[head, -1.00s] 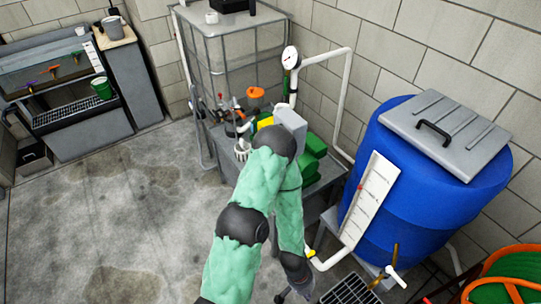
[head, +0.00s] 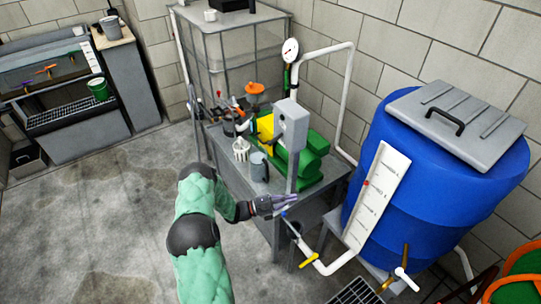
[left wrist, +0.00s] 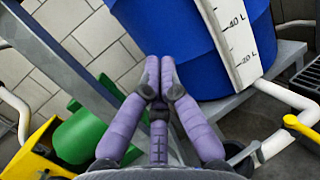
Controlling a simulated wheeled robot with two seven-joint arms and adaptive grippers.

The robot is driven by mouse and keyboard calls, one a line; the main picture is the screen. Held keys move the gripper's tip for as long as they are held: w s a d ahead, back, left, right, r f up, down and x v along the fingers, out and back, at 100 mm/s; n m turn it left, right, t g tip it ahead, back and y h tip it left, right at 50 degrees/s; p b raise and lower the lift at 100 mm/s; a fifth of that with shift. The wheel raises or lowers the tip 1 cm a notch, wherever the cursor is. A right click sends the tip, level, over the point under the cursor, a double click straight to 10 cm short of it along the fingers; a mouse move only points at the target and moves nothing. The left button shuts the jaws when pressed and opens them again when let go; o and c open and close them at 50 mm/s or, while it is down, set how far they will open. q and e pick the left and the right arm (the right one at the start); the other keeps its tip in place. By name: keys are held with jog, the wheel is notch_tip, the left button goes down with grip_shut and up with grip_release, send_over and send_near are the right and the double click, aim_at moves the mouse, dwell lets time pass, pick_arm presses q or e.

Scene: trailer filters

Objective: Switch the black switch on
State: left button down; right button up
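A grey switch box (head: 293,124) stands on a post above the green pump. A small dark mark, perhaps the black switch (head: 283,123), shows on its left face. It is too small to tell its position. My left gripper (head: 294,199) is below the box, beside the post's lower part and near the bench edge. In the left wrist view its purple fingers (left wrist: 159,75) are together at the tips, with nothing seen between them. The box and switch do not show in that view. My right gripper is not in view.
A green pump (head: 301,160) and a grey cup (head: 259,168) stand on the metal bench. A blue tank (head: 440,170) with a white scale is at the right. White pipe with a yellow-handled valve (head: 309,260) runs low between them. Floor at left is clear.

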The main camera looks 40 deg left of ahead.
aim_at(276, 139)
pick_arm(q)
jog(key=s+a+r+n+t+y, duration=0.1)
jog(key=a+r+t+y, duration=0.1)
jog(key=a, duration=0.6)
jog(key=s+a+r+n+t+y+b, duration=0.1)
jog(key=s+a+r+t+y, duration=0.1)
jog(key=a+r+t, duration=0.2)
jog(key=a+t, duration=0.1)
jog(key=a, duration=0.2)
jog(key=shift+s+a+r+n+t+y, duration=0.2)
jog(key=shift+a+r+n+t+y, duration=0.1)
jog(key=shift+a+n+t, duration=0.1)
jog(key=shift+d, duration=0.1)
jog(key=x, duration=0.3)
jog(key=r+b+x, duration=0.1)
jog(key=x, duration=0.3)
jog(key=s+b+x, duration=0.1)
jog(key=x, duration=0.2)
jog(key=shift+w+d+r, duration=0.1)
jog(key=shift+d+r, duration=0.05)
jog(key=shift+r, duration=0.25)
jog(key=shift+s+d+r+b, duration=0.1)
jog(key=shift+s+r+b, duration=0.05)
jog(key=shift+r, duration=0.3)
jog(key=shift+s+r+b, duration=0.15)
jog(key=shift+s+r, duration=0.05)
jog(key=shift+r, duration=0.25)
